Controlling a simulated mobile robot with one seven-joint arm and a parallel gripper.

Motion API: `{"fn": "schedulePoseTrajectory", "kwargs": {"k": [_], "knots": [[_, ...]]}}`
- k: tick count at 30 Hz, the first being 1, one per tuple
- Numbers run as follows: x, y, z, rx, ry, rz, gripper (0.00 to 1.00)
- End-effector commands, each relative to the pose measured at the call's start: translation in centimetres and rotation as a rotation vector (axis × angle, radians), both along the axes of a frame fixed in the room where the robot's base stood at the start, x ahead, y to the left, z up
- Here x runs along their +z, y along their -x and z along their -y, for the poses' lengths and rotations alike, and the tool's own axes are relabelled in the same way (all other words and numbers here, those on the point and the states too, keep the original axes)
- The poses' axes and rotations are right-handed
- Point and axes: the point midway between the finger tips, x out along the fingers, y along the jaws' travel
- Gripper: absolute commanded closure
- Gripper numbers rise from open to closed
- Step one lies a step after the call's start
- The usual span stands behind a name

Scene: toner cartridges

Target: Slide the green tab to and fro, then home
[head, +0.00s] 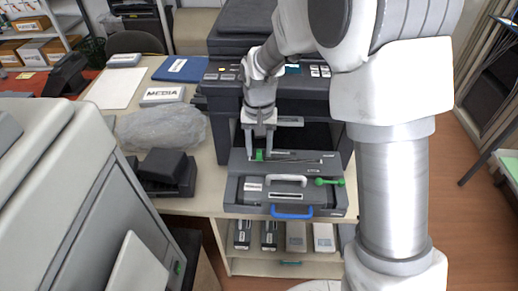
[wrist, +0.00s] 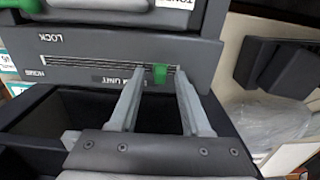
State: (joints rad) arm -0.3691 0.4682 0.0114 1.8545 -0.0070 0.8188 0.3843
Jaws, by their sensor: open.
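The green tab (head: 260,155) stands near the left end of a long slot on the dark grey unit pulled out of the printer. In the wrist view the green tab (wrist: 160,75) is at the right end of the striped slot (wrist: 90,65). The labels there read upside down, with HOME and LOCK at the far left end, away from the tab. My gripper (head: 258,150) points down over the slot. Its fingers are open, one on each side of the tab, with a gap showing on both sides in the wrist view. I cannot tell how low the fingertips reach.
The unit's front has a white handle (head: 287,179), a green lever (head: 329,182) and a blue handle (head: 291,214). The printer (head: 225,100) rises behind. A clear plastic bag (head: 165,130) and a black device (head: 166,172) lie to the left. Cartridges stand on the shelf below.

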Motion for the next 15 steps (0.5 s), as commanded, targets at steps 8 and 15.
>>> {"fn": "schedulePoseTrajectory", "kwargs": {"k": [8, 15], "knots": [[-0.42, 0.00, -0.01, 0.000, 0.000, 0.001, 0.53], [-0.40, 0.01, -0.01, 0.000, 0.000, 0.000, 0.83]]}}
